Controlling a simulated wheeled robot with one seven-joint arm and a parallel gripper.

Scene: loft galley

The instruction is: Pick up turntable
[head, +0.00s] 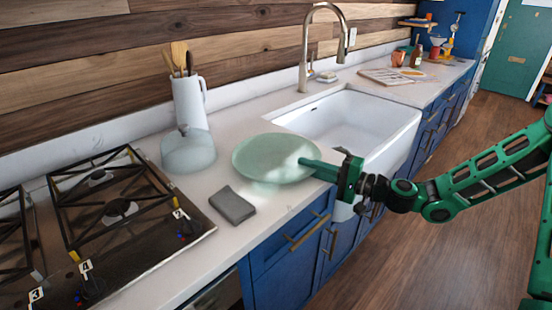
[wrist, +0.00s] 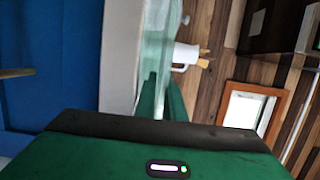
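The turntable (head: 262,153) is a pale green, see-through round disc above the counter between the stove and the sink. My gripper (head: 304,162) reaches it from the front right, and its green fingers overlap the disc's right rim. In the wrist view, my gripper's fingers (wrist: 161,88) stand with a narrow gap, and the green glass of the turntable (wrist: 155,40) runs down to them. The fingers look shut on the rim. Their contact with it is partly hidden.
A glass dome (head: 188,152) stands close left of the turntable, with a white pitcher of utensils (head: 189,102) behind. A grey block (head: 232,205) lies in front. The sink (head: 350,125) and faucet (head: 305,60) are to the right, the stove (head: 110,215) left.

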